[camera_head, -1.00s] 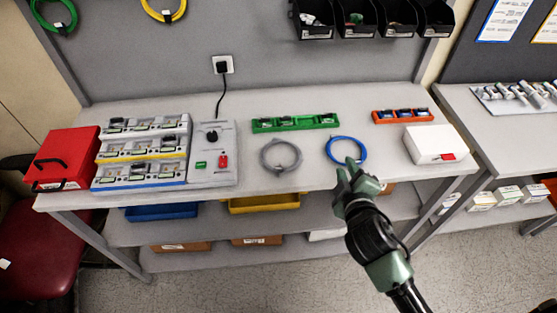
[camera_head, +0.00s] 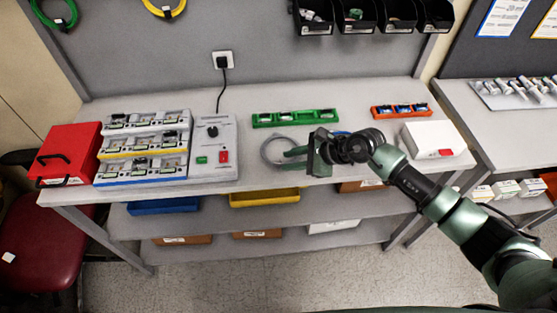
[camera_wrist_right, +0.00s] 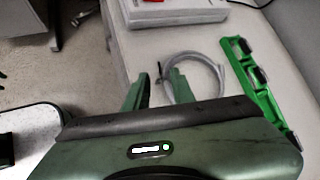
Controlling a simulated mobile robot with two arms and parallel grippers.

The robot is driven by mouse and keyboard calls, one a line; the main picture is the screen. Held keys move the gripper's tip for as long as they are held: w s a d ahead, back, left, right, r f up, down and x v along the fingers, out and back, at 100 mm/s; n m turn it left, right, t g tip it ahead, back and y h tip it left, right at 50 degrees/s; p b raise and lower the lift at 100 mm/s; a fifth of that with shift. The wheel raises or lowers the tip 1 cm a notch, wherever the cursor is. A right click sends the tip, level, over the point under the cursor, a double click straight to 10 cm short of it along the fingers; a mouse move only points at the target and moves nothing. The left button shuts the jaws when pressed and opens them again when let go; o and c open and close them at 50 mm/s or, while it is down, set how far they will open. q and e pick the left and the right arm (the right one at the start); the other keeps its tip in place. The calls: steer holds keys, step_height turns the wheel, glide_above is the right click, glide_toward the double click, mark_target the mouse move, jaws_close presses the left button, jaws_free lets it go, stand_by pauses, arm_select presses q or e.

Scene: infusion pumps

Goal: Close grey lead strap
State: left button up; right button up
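The grey lead (camera_head: 268,150) lies as a coil on the bench, left of the blue lead (camera_head: 340,133), which my right arm mostly covers. In the right wrist view the grey coil (camera_wrist_right: 219,70) lies just beyond my fingertips. A small dark piece, perhaps its strap (camera_wrist_right: 159,70), stands at the coil's near-left side. Whether the strap is closed cannot be told. My right gripper (camera_head: 286,158) reaches in from the right, low over the bench's front part. In the wrist view its fingers (camera_wrist_right: 156,86) are apart with nothing clearly between them; one fingertip overlaps the coil. My left gripper is not in view.
A green rack (camera_head: 293,117) stands behind the coil. A grey control unit (camera_head: 212,165) with a red switch is left of it. An orange rack (camera_head: 400,110) and a white box (camera_head: 434,138) stand at the right. The bench's front edge is close below the gripper.

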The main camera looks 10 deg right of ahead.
mark_target(278, 163)
steer(key=p+x, duration=0.1)
steer(key=x, duration=0.4)
steer(key=shift+w+a+f, duration=0.1)
jaws_close()
stand_by(1.3)
